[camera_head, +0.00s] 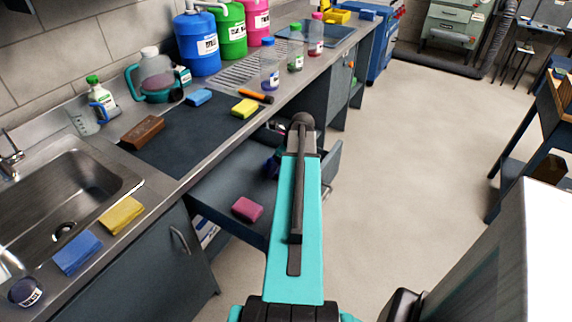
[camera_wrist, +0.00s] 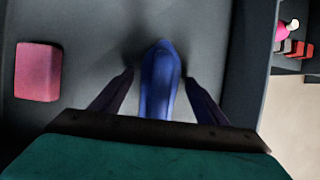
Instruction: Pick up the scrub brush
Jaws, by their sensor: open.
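A smooth blue elongated object with a rounded end, which looks like the scrub brush (camera_wrist: 160,68), lies in the open grey drawer (camera_head: 222,184). In the wrist view it points away from me, and its near end is hidden behind my gripper's mount. I see no bristles. My gripper (camera_wrist: 159,84) is open, with one dark finger on each side of the blue object. Gaps show between the fingers and the object near the fingertips. In the head view my arm hides most of the gripper and this part of the drawer.
A pink sponge (camera_head: 247,209) lies left of my gripper in the drawer and shows in the wrist view (camera_wrist: 38,72). The drawer's right wall (camera_wrist: 246,60) is close. The counter above holds a sink (camera_head: 62,195), sponges, a brown block (camera_head: 142,132) and bottles. Open floor lies right.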

